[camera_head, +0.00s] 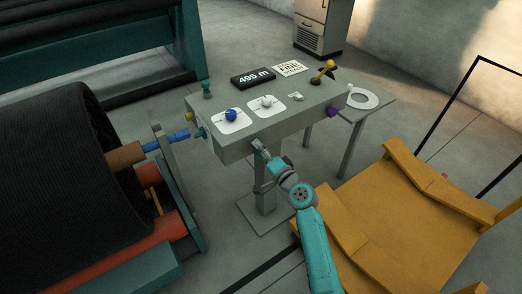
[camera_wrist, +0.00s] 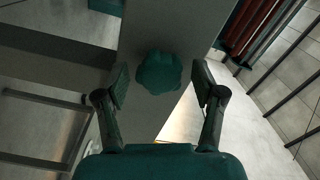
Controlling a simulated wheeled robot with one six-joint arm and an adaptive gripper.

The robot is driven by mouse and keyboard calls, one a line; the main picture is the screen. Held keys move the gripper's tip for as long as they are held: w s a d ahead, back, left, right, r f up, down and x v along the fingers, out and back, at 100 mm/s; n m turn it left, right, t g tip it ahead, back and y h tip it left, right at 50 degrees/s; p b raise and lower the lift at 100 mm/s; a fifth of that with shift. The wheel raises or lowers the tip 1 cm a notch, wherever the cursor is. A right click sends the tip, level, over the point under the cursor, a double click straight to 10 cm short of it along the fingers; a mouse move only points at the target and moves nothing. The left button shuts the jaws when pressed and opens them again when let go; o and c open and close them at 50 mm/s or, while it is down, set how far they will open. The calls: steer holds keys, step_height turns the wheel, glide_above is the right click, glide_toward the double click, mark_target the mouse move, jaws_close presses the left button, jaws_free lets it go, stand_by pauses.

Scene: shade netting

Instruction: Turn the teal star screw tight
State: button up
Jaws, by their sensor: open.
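The teal star screw (camera_wrist: 158,72) has a lobed head and sits on a narrow grey surface in the wrist view. My gripper (camera_wrist: 161,88) is open, with one finger on each side of the screw in the picture. Gaps show on both sides, and I cannot tell how far ahead of the fingertips the screw lies. In the head view my gripper (camera_head: 258,145) is at the front face of the grey console (camera_head: 232,146), above its pedestal. I cannot make out the screw there with certainty; my gripper may hide it.
The console top carries a blue knob (camera_head: 231,115), a length display (camera_head: 253,78) and a yellow lever (camera_head: 323,72). A teal knob (camera_head: 200,133) is at its left end. A black netting roll (camera_head: 70,180) stands left, an orange-yellow frame (camera_head: 405,215) right. Floor shows between them.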

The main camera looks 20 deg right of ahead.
steer(key=shift+w+a, duration=0.1)
steer(key=shift+w, duration=0.25)
stand_by(0.3)
jaws_close()
steer(key=shift+m, duration=0.3)
